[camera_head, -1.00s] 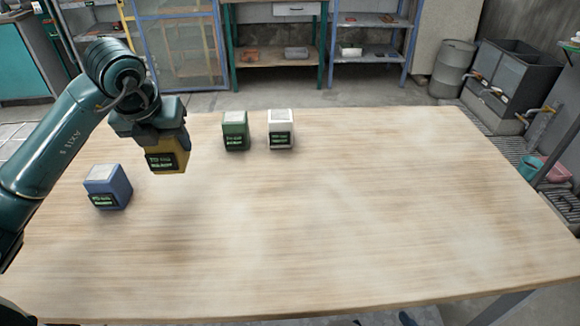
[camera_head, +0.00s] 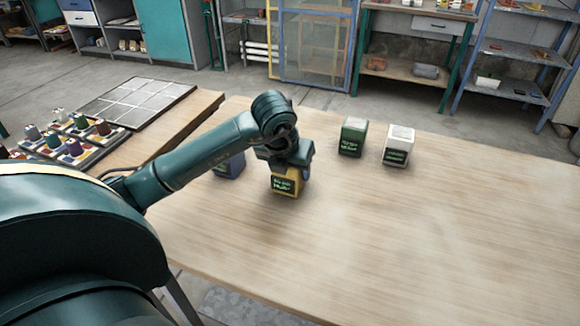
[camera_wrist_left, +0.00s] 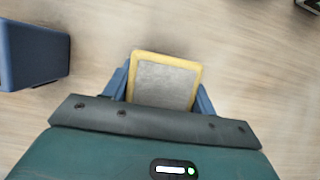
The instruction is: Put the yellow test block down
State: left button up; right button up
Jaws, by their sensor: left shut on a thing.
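The yellow test block (camera_head: 287,183) has a dark label with green text on its front. My left gripper (camera_head: 288,165) is shut on it from above. In the left wrist view the block's grey top with a yellow rim (camera_wrist_left: 165,82) sits between the two blue fingers. The block is upright and close over the table (camera_head: 400,240); I cannot tell whether its base touches the wood. My right gripper does not show.
A blue block (camera_head: 229,165) stands just left of the yellow one, partly behind my left arm. A green block (camera_head: 352,137) and a white block (camera_head: 397,146) stand farther right. The front and right of the table are clear. A side table with several spools (camera_head: 75,147) is at left.

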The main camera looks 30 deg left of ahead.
pick_arm(q)
jog(key=o, duration=1.4)
jog(key=shift+f, duration=0.1)
jog(key=shift+c, duration=0.2)
jog(key=v, duration=1.2)
jog(key=shift+b, duration=0.35)
jog(key=shift+s+d, duration=0.1)
